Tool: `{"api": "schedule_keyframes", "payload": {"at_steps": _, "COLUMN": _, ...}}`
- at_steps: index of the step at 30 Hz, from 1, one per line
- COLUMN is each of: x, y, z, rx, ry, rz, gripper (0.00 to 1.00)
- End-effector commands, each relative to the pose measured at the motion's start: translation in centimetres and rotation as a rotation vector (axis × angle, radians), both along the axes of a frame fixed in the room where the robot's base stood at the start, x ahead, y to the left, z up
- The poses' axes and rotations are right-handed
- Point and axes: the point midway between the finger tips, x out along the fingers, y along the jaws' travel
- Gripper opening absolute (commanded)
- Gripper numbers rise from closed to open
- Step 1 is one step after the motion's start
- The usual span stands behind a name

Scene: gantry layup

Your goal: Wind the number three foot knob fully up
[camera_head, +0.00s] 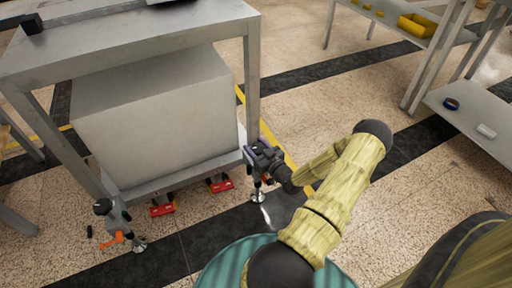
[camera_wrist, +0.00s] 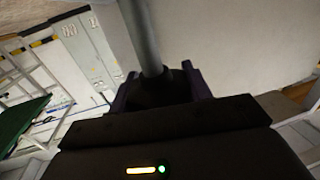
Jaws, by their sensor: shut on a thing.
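My gripper (camera_head: 262,157) is at the near right corner of the grey table frame, beside its leg. In the wrist view its dark purple fingers (camera_wrist: 157,88) are closed on a dark foot knob (camera_wrist: 153,91) at the end of a grey post. The foot below it ends in a shiny round pad (camera_head: 258,197) near the floor, with a bit of orange beside it. Most of this knob is hidden by the gripper in the head view. Another dark foot knob (camera_head: 103,206) stands at the left corner, with an orange lever (camera_head: 112,240). No number is readable.
A big grey block (camera_head: 155,112) sits under the tabletop (camera_head: 130,42). Red caster parts (camera_head: 162,206) are under its base. The floor between is open.

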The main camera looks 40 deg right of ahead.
Motion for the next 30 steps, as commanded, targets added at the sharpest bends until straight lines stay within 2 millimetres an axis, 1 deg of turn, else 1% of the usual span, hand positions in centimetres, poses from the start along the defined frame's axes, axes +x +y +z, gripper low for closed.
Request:
{"api": "schedule_keyframes", "payload": {"at_steps": 8, "x": 0.0, "y": 0.2, "z": -0.1, "rx": -0.007, "ry": 0.002, "rz": 0.2, "gripper": 0.26}}
{"api": "schedule_keyframes", "payload": {"at_steps": 21, "x": -0.2, "y": 0.8, "z": -0.1, "rx": -0.005, "ry": 0.004, "rz": 0.605, "gripper": 0.26}}
{"api": "schedule_keyframes", "payload": {"at_steps": 30, "x": -0.4, "y": 1.0, "z": -0.1, "rx": -0.002, "ry": 0.003, "rz": 0.795, "gripper": 0.26}}
